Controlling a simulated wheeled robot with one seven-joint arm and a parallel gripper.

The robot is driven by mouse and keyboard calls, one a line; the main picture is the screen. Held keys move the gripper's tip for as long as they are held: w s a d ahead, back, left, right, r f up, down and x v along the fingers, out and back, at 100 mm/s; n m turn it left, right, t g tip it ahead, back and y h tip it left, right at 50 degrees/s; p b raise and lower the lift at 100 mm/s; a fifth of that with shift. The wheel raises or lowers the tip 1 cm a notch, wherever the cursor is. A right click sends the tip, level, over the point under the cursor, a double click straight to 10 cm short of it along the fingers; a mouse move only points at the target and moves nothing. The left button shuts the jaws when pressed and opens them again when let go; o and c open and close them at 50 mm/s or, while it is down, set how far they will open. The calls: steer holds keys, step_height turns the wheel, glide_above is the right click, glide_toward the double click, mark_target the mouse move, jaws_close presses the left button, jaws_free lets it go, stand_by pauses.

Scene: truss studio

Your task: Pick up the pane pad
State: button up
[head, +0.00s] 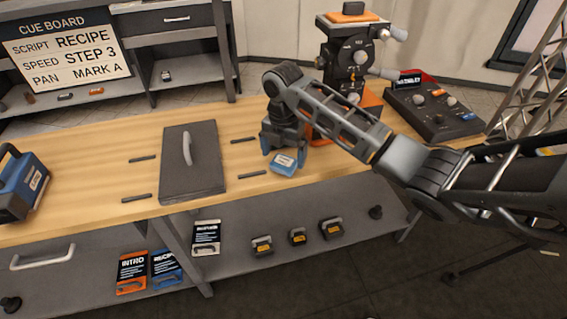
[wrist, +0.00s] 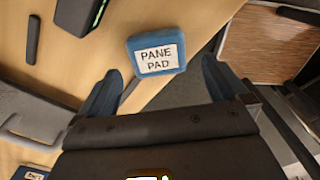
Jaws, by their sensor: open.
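The pane pad (head: 286,163) is a small blue block with a white label, lying on the wooden tabletop near its front edge. In the wrist view the pane pad (wrist: 156,56) shows its label "PANE PAD" clearly. My gripper (head: 285,148) is over the table just behind the pad in the head view. In the wrist view the two blue fingertips of my gripper (wrist: 160,82) are spread wide, with the pad ahead of and between them. The jaws are empty, and no finger visibly touches the pad.
A dark board with a grey handle (head: 178,178) lies left of the pad, with several thin dark strips around it. A camera-like device (head: 352,60) and a control box (head: 435,110) stand to the right. A blue case (head: 22,185) sits far left.

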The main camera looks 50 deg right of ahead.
mark_target(283, 162)
steer(key=shift+w+f, duration=0.1)
steer(key=shift+f, duration=1.55)
steer(key=c, duration=1.1)
